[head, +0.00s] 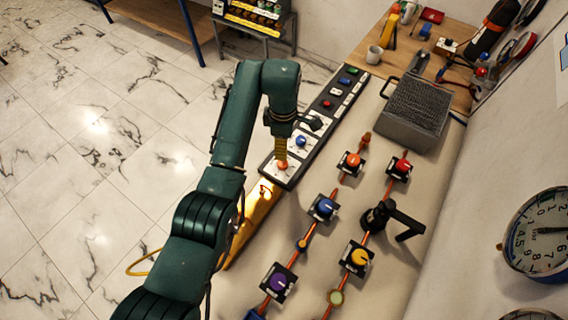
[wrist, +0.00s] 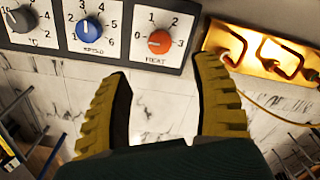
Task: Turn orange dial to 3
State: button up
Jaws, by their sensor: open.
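The orange dial (wrist: 159,42) is a round knob on a white plate marked 0 to 3, at the right end of a dark panel in the wrist view. Its pale pointer mark seems to face left, near 0. In the head view the orange dial (head: 283,165) shows just below my gripper's fingertips. My gripper (wrist: 163,72) is open and empty, its yellow fingers spread to either side of the dial's position in the wrist view. In the head view my gripper (head: 281,157) points down over the dial; I cannot tell whether it touches.
A blue dial (wrist: 90,30) and a grey dial (wrist: 22,18) sit left of the orange one. A yellow bracket with handles (wrist: 262,50) is close on the right. Another orange knob (head: 352,160) is on the pipes, near a metal mesh box (head: 414,113).

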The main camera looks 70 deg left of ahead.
aim_at(284, 163)
notch_tip(284, 163, down, 11)
jog(key=shift+w+f+b, duration=0.1)
jog(key=shift+f+b, duration=0.1)
jog(key=shift+b, duration=0.75)
grip_shut()
